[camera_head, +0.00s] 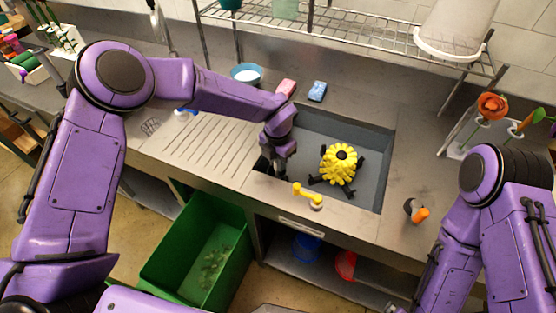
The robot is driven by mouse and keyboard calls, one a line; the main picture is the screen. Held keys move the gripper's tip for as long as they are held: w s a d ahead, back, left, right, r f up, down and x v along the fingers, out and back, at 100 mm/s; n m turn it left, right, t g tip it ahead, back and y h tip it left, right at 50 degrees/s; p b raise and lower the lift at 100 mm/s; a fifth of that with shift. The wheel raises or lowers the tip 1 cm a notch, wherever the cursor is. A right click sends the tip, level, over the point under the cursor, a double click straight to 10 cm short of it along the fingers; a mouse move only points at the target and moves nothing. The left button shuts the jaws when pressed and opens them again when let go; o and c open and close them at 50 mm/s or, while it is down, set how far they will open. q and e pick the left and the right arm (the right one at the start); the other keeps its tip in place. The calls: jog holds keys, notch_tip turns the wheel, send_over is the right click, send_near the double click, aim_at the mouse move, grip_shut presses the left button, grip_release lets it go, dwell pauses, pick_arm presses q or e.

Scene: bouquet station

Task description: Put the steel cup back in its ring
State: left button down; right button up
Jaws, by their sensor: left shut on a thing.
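My left gripper (279,168) points down at the left end of the sink, near its front left corner. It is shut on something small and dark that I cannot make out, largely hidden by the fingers. I cannot pick out the steel cup or its ring with certainty. A small dark, round piece (411,206) with an orange end lies on the counter right of the sink. My right arm comes in at the right, and its gripper is not in view.
A yellow knobbly object (340,163) with black legs stands in the sink (378,185). A yellow lever (307,195) is on the front rim. A blue bowl (246,74) and two sponges lie behind. A green bin (200,252) stands below. Orange flowers (491,107) stand at right.

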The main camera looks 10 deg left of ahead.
pick_arm(q)
jog(key=c, duration=0.9)
grip_release()
jog(key=shift+c, duration=0.2)
notch_tip(320, 180, up, 10)
jog(key=shift+f+b, duration=0.25)
jog(key=shift+b, duration=0.9)
jog(key=shift+r, duration=0.55)
